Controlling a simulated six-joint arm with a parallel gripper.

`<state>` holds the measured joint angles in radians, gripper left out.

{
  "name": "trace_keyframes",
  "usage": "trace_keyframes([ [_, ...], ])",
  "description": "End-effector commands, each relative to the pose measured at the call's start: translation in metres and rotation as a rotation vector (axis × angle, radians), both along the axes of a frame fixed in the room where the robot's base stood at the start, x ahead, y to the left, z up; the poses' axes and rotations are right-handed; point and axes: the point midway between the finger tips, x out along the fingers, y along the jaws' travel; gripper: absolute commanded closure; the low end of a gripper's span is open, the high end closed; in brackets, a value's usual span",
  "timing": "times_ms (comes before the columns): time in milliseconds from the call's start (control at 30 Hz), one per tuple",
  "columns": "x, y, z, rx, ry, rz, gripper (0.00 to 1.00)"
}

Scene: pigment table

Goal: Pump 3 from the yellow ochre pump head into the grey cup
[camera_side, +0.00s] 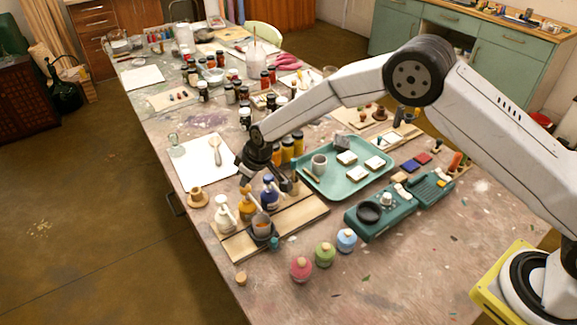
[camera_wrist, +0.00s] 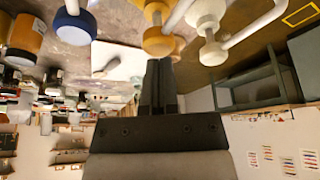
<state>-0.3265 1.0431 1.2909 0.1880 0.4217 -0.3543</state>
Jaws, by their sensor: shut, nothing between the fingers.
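Three pump bottles stand in a row on a wooden board in the side view: white (camera_side: 225,215), yellow ochre (camera_side: 248,207) and blue (camera_side: 270,195). A grey cup (camera_side: 262,231) stands in front of the yellow ochre bottle, with something orange showing inside. My gripper (camera_side: 244,180) is shut and empty, pointing down just above the yellow ochre pump head. In the wrist view, my shut fingers (camera_wrist: 157,64) end close to the yellow pump head (camera_wrist: 157,40); I cannot tell whether they touch. The white pump head (camera_wrist: 212,52) and blue pump head (camera_wrist: 74,24) are on either side.
A green tray (camera_side: 341,187) with a mug (camera_side: 319,164) and white blocks lies right of the bottles. A green device (camera_side: 370,222) stands nearer. Pink (camera_side: 301,268), green (camera_side: 325,254) and light blue (camera_side: 346,240) jars stand at the front. Several dark bottles stand behind.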

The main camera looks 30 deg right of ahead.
Motion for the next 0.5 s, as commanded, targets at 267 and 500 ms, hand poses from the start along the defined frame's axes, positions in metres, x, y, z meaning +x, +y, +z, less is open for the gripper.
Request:
trace_keyframes([
  [267,0.0,0.0,-0.007,0.0,0.0,0.0,1.0],
  [500,0.0,0.0,-0.014,0.0,0.0,-0.001,1.0],
])
